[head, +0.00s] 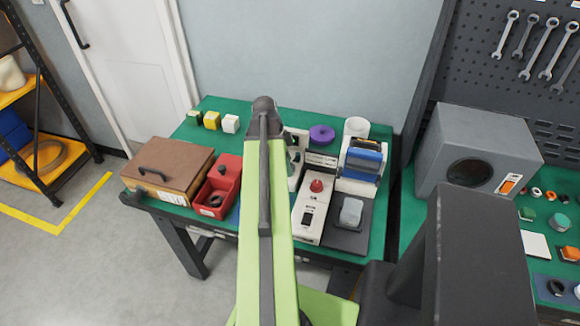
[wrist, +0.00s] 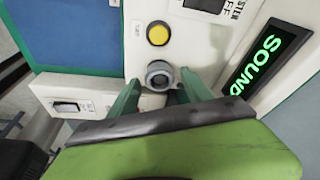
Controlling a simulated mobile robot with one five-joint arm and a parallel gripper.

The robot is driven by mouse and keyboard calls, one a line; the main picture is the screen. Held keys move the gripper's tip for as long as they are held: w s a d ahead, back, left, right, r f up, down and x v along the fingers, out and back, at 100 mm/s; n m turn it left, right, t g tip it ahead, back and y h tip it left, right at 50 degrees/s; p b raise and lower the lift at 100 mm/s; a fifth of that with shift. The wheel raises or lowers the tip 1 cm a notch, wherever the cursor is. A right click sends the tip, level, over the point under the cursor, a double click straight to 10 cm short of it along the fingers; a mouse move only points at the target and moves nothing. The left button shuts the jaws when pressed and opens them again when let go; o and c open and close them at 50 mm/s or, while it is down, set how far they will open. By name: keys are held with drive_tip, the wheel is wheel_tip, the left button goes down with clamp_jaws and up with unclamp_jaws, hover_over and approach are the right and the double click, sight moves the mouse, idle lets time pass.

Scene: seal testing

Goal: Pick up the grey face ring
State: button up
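A grey ring-shaped part (wrist: 158,75) with a dark centre shows in the wrist view, on the pale face of a tester, just below a yellow button (wrist: 158,35). I take it to be the grey face ring. My gripper (wrist: 161,80) has its two green fingers apart, one on each side of the ring. There appears to be a gap at each finger; contact cannot be told. In the head view my arm hides the gripper and the ring.
The tester's lit display (wrist: 268,60) reads "SOUND" in green. On the green bench (head: 165,217) stand a brown case (head: 165,168), a red bin (head: 220,185) with dark rings, a white box with a red button (head: 317,186), and a purple disc (head: 321,134).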

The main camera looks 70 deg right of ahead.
clamp_jaws()
